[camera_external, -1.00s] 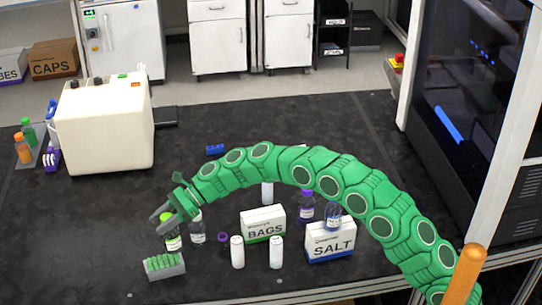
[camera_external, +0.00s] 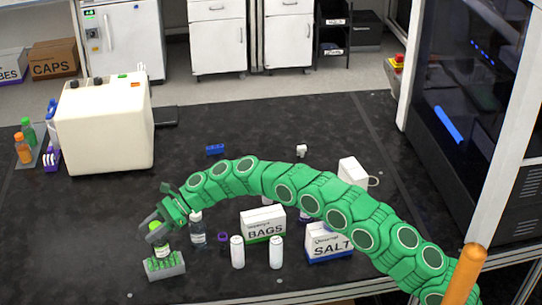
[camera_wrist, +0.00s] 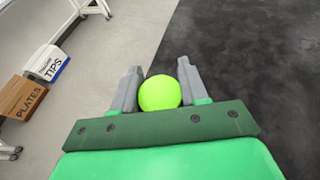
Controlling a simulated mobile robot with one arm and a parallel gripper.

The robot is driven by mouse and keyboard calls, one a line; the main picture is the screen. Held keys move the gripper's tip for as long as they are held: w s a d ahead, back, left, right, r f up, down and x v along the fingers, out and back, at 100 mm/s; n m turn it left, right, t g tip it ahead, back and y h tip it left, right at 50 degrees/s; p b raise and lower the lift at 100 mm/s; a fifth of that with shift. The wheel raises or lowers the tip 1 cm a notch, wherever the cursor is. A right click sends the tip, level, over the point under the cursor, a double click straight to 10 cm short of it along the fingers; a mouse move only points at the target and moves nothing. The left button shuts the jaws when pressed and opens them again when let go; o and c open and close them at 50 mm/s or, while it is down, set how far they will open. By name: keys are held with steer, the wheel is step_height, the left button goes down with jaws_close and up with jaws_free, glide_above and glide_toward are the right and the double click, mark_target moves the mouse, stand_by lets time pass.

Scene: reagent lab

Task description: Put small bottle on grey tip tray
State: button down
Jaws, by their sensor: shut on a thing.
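The small bottle has a lime-green cap and a white label. In the external view, the small bottle (camera_external: 163,250) is upright in my gripper (camera_external: 152,232), directly behind or over the grey tip tray. The wrist view shows the round lime cap (camera_wrist: 159,93) between the two grey fingers of my gripper (camera_wrist: 158,82). My gripper is shut on the bottle near its cap. The grey tip tray (camera_external: 166,273) with green tips sits at the front left of the black bench. I cannot tell whether the bottle's base touches the tray.
A clear bottle (camera_external: 198,231) stands just right of my gripper. Further right are a purple cap (camera_external: 223,237), two white bottles, a BAGS box (camera_external: 264,225) and a SALT box (camera_external: 329,243). A cream machine (camera_external: 105,130) stands behind at left. The bench left of the tray is clear.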

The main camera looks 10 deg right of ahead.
steer(key=shift+f, duration=1.65)
steer(key=c, duration=0.6)
jaws_free()
steer(key=shift+f, duration=0.1)
steer(key=shift+w+d+r, duration=0.15)
steer(key=shift+r, duration=0.1)
steer(key=v, duration=1.1)
steer(key=shift+d+r, duration=0.15)
steer(key=shift+d, duration=0.1)
